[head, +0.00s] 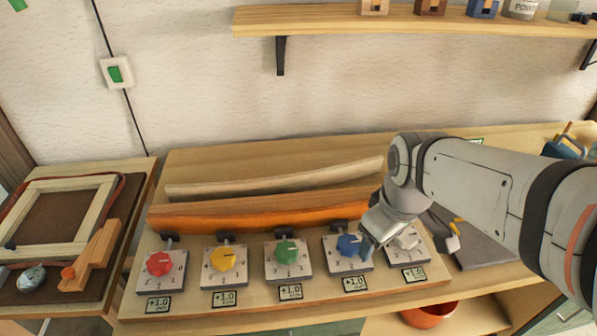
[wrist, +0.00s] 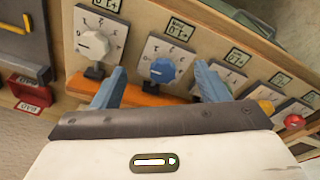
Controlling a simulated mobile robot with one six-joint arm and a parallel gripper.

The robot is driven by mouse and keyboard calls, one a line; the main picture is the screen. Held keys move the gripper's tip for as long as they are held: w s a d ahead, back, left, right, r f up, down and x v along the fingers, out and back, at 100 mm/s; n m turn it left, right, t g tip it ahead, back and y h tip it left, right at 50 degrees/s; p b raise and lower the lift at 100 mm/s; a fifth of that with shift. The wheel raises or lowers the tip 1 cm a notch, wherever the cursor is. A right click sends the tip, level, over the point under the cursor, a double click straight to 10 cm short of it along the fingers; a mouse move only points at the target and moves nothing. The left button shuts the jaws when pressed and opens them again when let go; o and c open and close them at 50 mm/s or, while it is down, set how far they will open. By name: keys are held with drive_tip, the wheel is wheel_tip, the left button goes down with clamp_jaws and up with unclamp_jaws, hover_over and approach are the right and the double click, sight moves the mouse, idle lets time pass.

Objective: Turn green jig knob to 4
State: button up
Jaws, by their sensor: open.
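The green knob (head: 286,251) sits on the middle jig's white dial plate, with its pale pointer mark toward the upper right. The dial digits are too small to read surely. In the wrist view a finger covers the green knob's place. My gripper (wrist: 160,80) is open and empty, its two blue fingers apart. In the wrist view the blue knob (wrist: 162,70) shows between the fingers; whether they touch it I cannot tell.
The yellow knob (head: 223,257) and red knob (head: 159,263) stand left of the green one. Small display tags (head: 290,292) reading +1.0 lie before the jigs. An orange lath (head: 255,214) runs behind them. An orange bowl (head: 430,314) is below the bench.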

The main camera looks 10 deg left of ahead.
drive_tip(key=w+a+n+g+p, duration=0.1)
drive_tip(key=w+a+n, duration=0.2)
drive_tip(key=a+n, duration=0.6)
drive_tip(key=n+g+p, duration=0.1)
drive_tip(key=n, duration=1.1)
approach(286, 250)
drive_tip(key=shift+d+f, duration=0.1)
drive_tip(key=shift+f, duration=0.15)
drive_tip(key=shift+a+f, duration=0.2)
drive_tip(key=shift+a, duration=0.05)
drive_tip(key=shift+f+n, duration=0.3)
wheel_tip(286, 250, down, 7)
drive_tip(key=shift+f, duration=0.1)
